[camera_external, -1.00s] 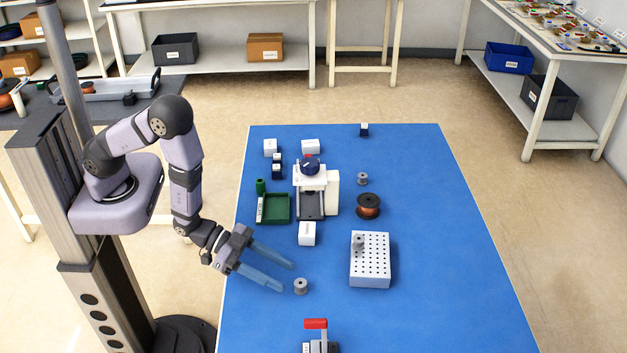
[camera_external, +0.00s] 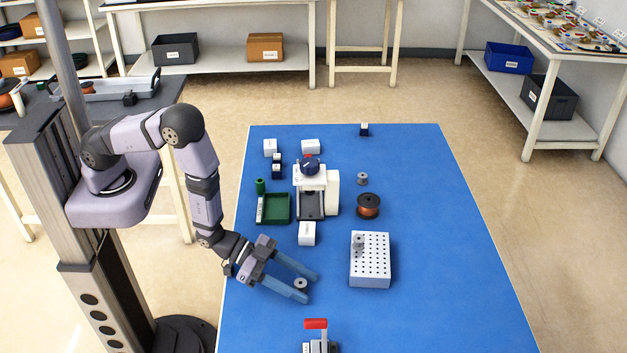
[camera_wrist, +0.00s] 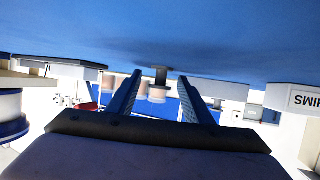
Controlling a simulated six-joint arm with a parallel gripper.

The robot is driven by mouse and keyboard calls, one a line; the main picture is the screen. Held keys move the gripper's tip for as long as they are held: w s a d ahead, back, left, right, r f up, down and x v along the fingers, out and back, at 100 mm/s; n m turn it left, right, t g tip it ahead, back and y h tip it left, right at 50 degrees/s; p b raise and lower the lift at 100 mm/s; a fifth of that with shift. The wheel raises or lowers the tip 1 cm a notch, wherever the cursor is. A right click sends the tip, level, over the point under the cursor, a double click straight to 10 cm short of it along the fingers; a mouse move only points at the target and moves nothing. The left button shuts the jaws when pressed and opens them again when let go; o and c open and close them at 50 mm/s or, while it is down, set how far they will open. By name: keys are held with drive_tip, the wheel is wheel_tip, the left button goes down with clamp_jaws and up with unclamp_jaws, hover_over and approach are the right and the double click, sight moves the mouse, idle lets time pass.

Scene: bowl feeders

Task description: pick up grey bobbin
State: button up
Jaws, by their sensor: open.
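A small grey bobbin (camera_external: 301,284) stands on the blue table near its left side. My gripper (camera_external: 310,287) is open and low over the table, with its two blue fingers on either side of this bobbin. The near finger partly hides the bobbin's lower edge. In the wrist view, a shaded spool shape (camera_wrist: 160,78), apparently this bobbin, shows between the fingertips; contact cannot be made out. A second grey bobbin (camera_external: 362,178) stands farther back, and another (camera_external: 358,242) sits on the white perforated block (camera_external: 370,275).
A copper-coloured spool (camera_external: 368,206), a white machine (camera_external: 332,195), a green tray (camera_external: 276,208) and a white box (camera_external: 307,234) stand behind the gripper. A red-handled device (camera_external: 316,324) is at the front. The table's right side (camera_external: 450,250) is clear.

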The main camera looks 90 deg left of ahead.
sight(300, 282)
drive_tip(key=c, duration=1.1)
drive_tip(key=shift+r, duration=0.1)
drive_tip(key=shift+r+b, duration=0.55)
drive_tip(key=shift+r, duration=4.3)
